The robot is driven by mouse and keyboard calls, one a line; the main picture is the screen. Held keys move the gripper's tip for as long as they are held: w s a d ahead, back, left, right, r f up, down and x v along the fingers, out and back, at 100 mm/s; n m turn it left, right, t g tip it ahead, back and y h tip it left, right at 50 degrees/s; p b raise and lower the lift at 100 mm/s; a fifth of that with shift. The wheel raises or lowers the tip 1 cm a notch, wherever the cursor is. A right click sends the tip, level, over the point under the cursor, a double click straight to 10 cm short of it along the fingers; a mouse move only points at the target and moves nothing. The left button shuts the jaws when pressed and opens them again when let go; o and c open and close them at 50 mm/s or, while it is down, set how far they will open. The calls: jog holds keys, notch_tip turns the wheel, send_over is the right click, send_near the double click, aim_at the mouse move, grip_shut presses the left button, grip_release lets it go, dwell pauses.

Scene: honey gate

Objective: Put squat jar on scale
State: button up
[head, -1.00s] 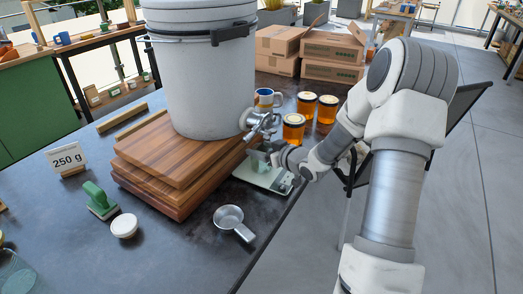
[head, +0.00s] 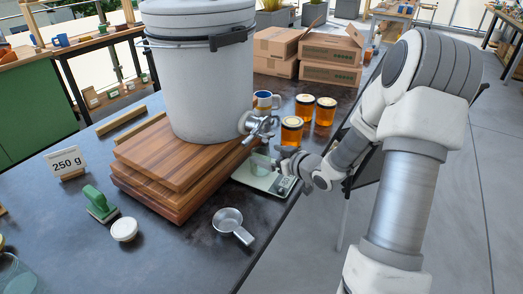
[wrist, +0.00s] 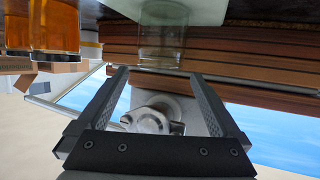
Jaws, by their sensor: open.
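The squat jar (head: 261,161), clear glass with a greenish tint, stands upright on the pale scale (head: 252,178) below the bucket's metal tap. My gripper (head: 283,160) is just right of the jar in the head view, at the scale's right side. In the wrist view, which is upside down, the jar (wrist: 160,42) shows against the scale's pale plate (wrist: 180,10). My gripper (wrist: 158,72) is open and empty there, its fingertips just short of the jar. Part of the scale is hidden by the gripper in the head view.
A white bucket (head: 203,85) with a tap (head: 258,126) stands on stacked wooden boards (head: 165,160). Three amber jars (head: 292,130) and a mug (head: 264,100) are behind the scale. The table's right edge is close to my arm.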

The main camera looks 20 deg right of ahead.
jog(key=p+v, duration=0.1)
jog(key=v, duration=0.6)
dwell(0.3)
